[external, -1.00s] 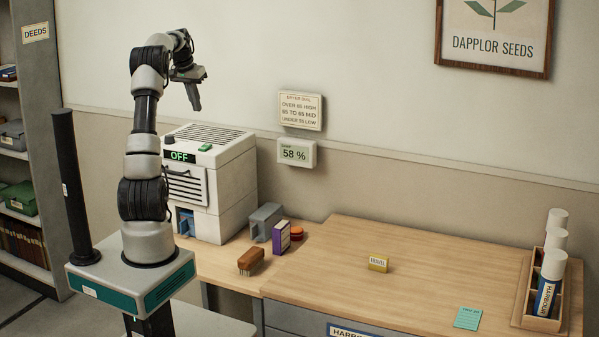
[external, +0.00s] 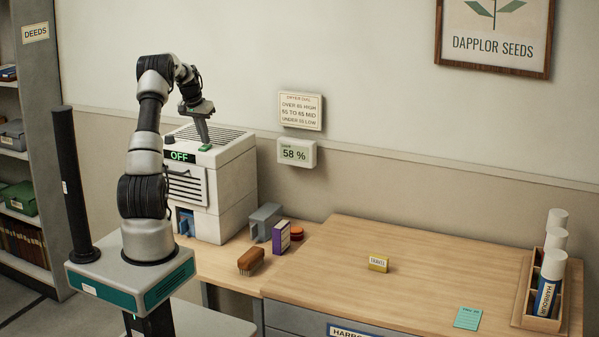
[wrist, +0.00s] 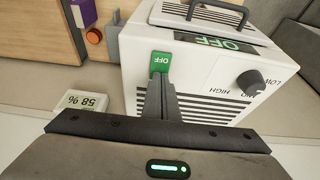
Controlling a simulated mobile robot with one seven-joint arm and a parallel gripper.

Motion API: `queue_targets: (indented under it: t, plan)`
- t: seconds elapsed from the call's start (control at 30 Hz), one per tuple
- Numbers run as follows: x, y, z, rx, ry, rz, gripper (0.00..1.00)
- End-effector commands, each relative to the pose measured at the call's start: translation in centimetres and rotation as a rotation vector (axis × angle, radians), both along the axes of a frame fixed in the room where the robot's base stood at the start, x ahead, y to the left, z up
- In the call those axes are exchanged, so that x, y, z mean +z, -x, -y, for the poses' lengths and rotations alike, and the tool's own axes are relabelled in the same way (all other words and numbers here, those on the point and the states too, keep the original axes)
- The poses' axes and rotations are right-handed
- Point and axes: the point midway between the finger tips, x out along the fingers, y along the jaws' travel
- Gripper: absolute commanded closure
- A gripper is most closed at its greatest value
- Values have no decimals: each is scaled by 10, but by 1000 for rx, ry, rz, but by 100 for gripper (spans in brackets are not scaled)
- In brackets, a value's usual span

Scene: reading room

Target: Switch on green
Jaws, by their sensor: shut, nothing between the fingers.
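The white slatted machine (external: 228,185) stands on the desk's left end. Its display (external: 181,156) reads OFF in green. The green rocker switch (wrist: 160,61) on its top is marked OFF. My gripper (external: 205,143) is shut and empty, pointing down at the switch. In the wrist view the closed fingertips (wrist: 157,78) are at the switch's near edge, partly covering it; I cannot tell whether they touch it. A dark knob (wrist: 250,82) sits on the same top, among LOW and HIGH labels; a middle label is partly hidden.
A wall meter (external: 297,153) reads 58 %, under a wall sign (external: 300,110) listing HIGH, MID and LOW ranges. A brush (external: 251,261), a purple box (external: 281,237) and a grey holder (external: 265,222) stand beside the machine. The air above the desk is clear.

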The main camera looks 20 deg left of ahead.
Motion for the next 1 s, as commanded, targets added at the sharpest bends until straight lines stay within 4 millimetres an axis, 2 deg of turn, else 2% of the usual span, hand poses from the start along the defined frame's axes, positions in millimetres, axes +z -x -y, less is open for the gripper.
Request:
queue_targets:
  t: [0.67,1.0]
  plan:
    - [-9,-4,0,0,1,-1,100]
    - [-12,9,0,1,3,-7,100]
